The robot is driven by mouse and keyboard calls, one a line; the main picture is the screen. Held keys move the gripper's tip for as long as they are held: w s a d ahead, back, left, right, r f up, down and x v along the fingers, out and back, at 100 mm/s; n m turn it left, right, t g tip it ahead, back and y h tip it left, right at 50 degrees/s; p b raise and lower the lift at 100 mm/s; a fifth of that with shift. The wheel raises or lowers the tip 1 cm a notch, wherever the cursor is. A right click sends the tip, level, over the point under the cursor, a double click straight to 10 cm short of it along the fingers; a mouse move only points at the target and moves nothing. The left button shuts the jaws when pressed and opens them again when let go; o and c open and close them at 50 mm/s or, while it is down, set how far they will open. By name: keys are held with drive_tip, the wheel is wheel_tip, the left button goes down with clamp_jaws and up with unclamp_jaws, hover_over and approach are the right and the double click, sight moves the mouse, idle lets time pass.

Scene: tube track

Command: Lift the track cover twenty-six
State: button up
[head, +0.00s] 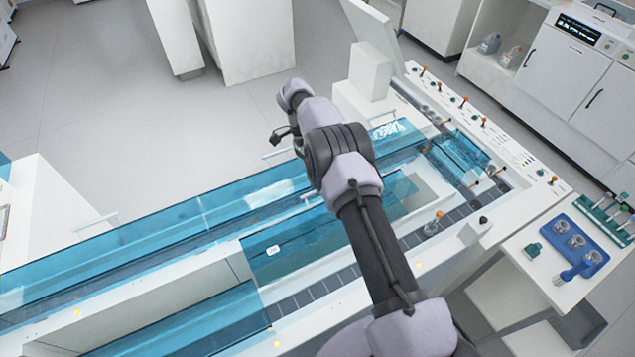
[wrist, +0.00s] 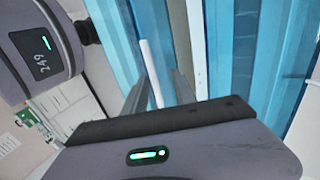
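The track covers are clear blue panels with white bar handles. One long cover (head: 130,245) runs along the far side of the track, and a shorter cover (head: 310,245) with a small white label lies on the near side. I cannot read a number twenty-six on any cover. In the wrist view, my gripper (wrist: 160,90) points down at a blue cover (wrist: 115,50), its two fingers apart. A white handle bar (wrist: 151,72) shows between the fingers, and I cannot tell whether they touch it. In the head view, my arm hides the fingertips.
The white track bench (head: 130,325) spans the view. Tube carriers and orange-topped posts stand at its right end. A small white table on the right holds a blue tray (head: 565,248) and a green rack (head: 605,215). The floor (head: 100,90) at upper left is clear.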

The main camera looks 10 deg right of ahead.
drive_tip(key=shift+s+r, duration=0.1)
drive_tip(key=shift+s, duration=0.05)
drive_tip(key=s+r, duration=0.2)
drive_tip(key=s, duration=0.6)
drive_tip(key=s+d+r+p, duration=0.1)
drive_tip(key=s+r, duration=0.2)
drive_tip(key=s, duration=0.5)
drive_tip(key=shift+d, duration=0.1)
